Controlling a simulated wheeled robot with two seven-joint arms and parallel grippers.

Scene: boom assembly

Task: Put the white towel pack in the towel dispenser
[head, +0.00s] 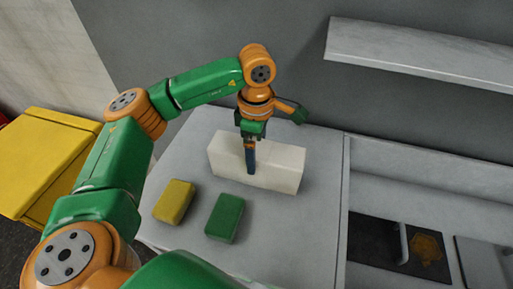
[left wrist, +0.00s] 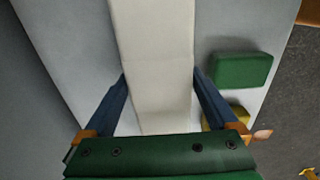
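The white towel pack (head: 277,168) is a long white block lying on the grey counter. It also fills the upper middle of the left wrist view (left wrist: 153,55). My left gripper (head: 250,160) reaches down over the pack, with one dark finger in front of its near face. In the left wrist view my left gripper's (left wrist: 160,75) blue fingers stand on both sides of the pack, close to its edges. I cannot tell whether they press on it. My right gripper is not in view. I cannot make out a towel dispenser for certain.
A yellow sponge-like block (head: 175,201) and a green one (head: 225,218) lie on the counter (head: 300,235) in front of the pack. A white shelf (head: 420,58) juts from the wall at upper right. A yellow box (head: 45,160) stands at left. A recess with a dark panel (head: 375,245) lies at right.

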